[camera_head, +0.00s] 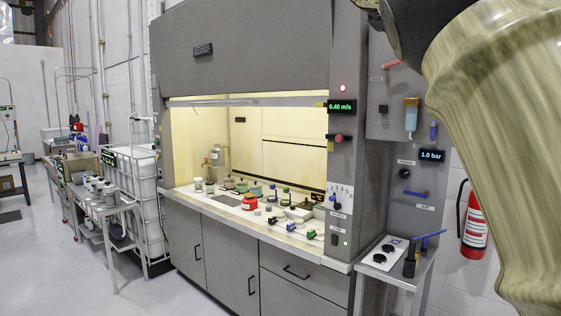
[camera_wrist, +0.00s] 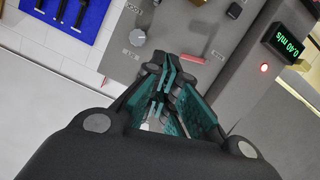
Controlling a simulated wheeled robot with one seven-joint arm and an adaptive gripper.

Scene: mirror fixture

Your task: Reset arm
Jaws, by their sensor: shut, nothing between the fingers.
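My gripper (camera_wrist: 165,92) shows in the wrist view with its teal-padded fingers together and nothing between them. It points toward a grey panel (camera_wrist: 150,50) with a knob and a red handle (camera_wrist: 207,54). I cannot tell how far the fingertips are from the panel. In the head view my arm (camera_head: 500,130) fills the right side, and the gripper is out of that picture.
A grey fume hood (camera_head: 240,60) stands open, with several vessels on its worktop (camera_head: 185,188). A small side table (camera_head: 405,273) and a red fire extinguisher (camera_head: 474,225) are at the right. A metal cart (camera_head: 112,207) is at the left. Floor (camera_head: 110,290) at lower left is clear.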

